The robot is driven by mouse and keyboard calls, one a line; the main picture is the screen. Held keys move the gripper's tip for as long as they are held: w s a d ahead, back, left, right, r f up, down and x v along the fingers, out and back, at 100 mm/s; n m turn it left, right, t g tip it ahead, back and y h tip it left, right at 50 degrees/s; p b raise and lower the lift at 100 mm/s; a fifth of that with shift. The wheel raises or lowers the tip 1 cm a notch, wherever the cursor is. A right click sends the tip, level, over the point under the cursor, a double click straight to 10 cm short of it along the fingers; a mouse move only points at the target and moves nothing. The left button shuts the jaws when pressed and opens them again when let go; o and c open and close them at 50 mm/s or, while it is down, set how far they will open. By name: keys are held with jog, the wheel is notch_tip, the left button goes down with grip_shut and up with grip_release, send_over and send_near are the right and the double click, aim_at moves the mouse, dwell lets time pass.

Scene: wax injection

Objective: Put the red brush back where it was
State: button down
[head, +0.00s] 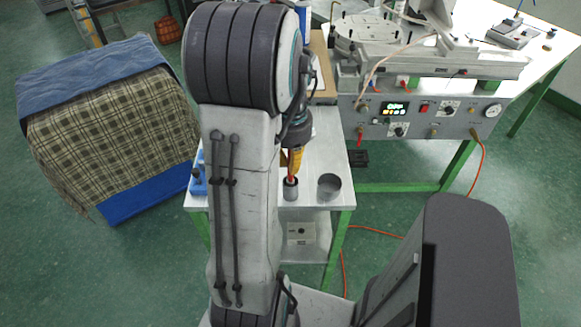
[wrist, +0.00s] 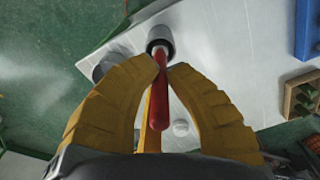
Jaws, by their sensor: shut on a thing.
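My gripper (head: 293,160) has yellow fingers and is shut on the red brush (wrist: 160,100), whose handle shows between the fingertips in the wrist view (wrist: 164,66). In the head view only a short red piece of the brush (head: 290,179) shows below the fingers. Its far end meets the mouth of a small dark-rimmed grey cup (head: 290,194) on the small metal table; the cup also shows in the wrist view (wrist: 160,33). The brush appears to be in the cup's opening. How deep it sits is hidden.
A wider grey cup (head: 329,190) stands just right of the brush's cup, near the table's (head: 310,208) front edge. A blue holder (head: 198,182) is at the left edge. The injection machine (head: 420,118) stands behind right. A cloth-covered box (head: 110,130) is at left.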

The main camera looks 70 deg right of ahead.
jog(key=shift+f, duration=1.1)
jog(key=shift+f, duration=0.2)
jog(key=c, duration=1.4)
grip_release()
jog(key=shift+o, duration=0.2)
jog(key=shift+r, duration=0.2)
notch_tip(320, 180, up, 8)
jog(key=shift+f, duration=0.25)
jog(key=shift+d+r+b, duration=0.1)
jog(key=shift+r+b, duration=0.15)
jog(key=shift+b, duration=0.3)
jog(key=shift+w+r+b, duration=0.1)
jog(key=shift+r+b, duration=0.65)
jog(key=shift+r, duration=1.25)
